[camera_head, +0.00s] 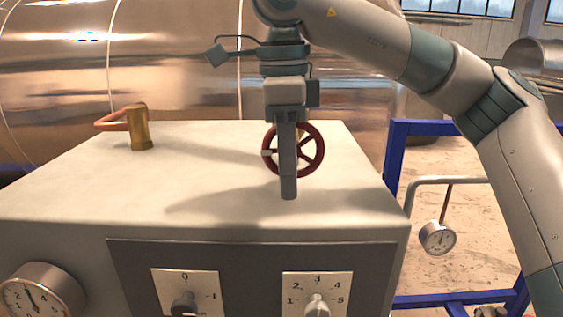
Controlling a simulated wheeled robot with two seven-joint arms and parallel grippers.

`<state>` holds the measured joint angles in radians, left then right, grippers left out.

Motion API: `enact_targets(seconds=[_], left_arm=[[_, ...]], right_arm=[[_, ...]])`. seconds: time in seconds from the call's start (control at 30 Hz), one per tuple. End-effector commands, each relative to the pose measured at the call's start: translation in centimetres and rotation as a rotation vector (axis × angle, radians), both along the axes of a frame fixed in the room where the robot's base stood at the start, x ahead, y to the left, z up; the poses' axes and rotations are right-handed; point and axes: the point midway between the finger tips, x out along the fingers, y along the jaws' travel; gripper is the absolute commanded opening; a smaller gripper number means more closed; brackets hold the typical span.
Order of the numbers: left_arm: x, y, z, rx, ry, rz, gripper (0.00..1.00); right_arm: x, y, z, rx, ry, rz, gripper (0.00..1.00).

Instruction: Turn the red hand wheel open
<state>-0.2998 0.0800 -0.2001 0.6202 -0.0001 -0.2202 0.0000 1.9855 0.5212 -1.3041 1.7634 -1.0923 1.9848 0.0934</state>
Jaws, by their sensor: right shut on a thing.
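The red hand wheel (317,151) stands upright above the back part of the grey cabinet's top (90,190). It has a dark red rim with spokes and a small pale piece at its left edge. My right gripper (288,192) comes down from above, in front of the wheel. Its fingers cover the left-middle part of the wheel and are shut on it. The fingers line up one behind the other, so the exact grip point is hidden. My left gripper is not in view.
A brass valve (140,128) with an orange handle stands on the cabinet at left. Another gauge (437,238) hangs at right near a blue frame (394,160). A large shiny tank (60,80) fills the back.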

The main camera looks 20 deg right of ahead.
Motion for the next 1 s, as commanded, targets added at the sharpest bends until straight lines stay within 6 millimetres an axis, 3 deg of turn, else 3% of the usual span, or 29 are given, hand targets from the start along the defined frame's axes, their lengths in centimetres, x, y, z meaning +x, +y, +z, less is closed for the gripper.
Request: enact_targets(seconds=[0.5,1.0], left_arm=[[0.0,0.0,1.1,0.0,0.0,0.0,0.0],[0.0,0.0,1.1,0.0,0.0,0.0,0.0]], right_arm=[[-0.4,-1.4,0.0,-0.368,0.101,-0.003,0.0],[-0.5,-1.8,-0.1,-0.476,0.136,0.0,0.0]])
